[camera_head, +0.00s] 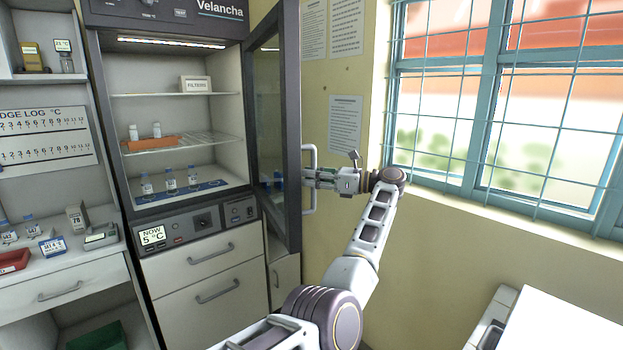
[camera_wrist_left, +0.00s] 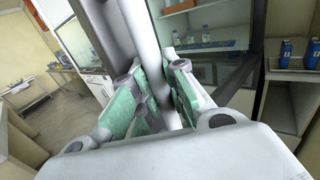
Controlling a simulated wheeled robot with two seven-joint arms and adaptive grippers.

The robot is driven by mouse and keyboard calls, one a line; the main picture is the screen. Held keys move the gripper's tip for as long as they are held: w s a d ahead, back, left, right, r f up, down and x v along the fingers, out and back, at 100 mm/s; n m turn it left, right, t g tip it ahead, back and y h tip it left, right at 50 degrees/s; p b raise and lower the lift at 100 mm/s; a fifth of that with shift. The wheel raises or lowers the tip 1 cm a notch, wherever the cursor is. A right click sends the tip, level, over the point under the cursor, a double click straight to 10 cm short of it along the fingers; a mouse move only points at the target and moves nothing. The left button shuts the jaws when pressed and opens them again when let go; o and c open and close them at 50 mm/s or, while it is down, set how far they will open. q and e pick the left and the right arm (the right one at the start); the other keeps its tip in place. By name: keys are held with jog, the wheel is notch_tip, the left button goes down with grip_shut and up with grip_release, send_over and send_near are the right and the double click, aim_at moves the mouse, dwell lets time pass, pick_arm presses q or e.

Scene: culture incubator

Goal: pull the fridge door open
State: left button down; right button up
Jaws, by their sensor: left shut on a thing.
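The fridge door (camera_head: 293,130) is swung wide open on its right-hand hinge side, a dark-framed panel with glass, standing out toward me. Its white vertical bar handle (camera_head: 309,155) is on the door's outer face. My left gripper (camera_head: 312,178) is at the handle, shut on it; the fingers hide part of the bar. In the left wrist view the green-padded fingers (camera_wrist_left: 163,95) close around the pale handle bar (camera_wrist_left: 146,50). The fridge interior (camera_head: 175,75) is exposed, with lit shelves. My right gripper is not in view.
Inside the fridge are an orange rack (camera_head: 151,143) with vials and several bottles on a blue mat (camera_head: 185,190). A shelf unit with a red tray (camera_head: 14,261) is at left. A window (camera_head: 505,110) and a white-topped unit (camera_head: 550,325) are at right.

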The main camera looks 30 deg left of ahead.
pick_arm(q)
jog(key=c, duration=1.4)
grip_release()
jog(key=shift+d, duration=0.15)
jog(key=shift+w+d, duration=0.25)
jog(key=shift+d, duration=0.95)
jog(key=shift+w+d, duration=0.2)
jog(key=shift+d, duration=0.95)
jog(key=shift+w+d, duration=0.25)
jog(key=shift+d, duration=0.95)
jog(key=shift+d, duration=0.15)
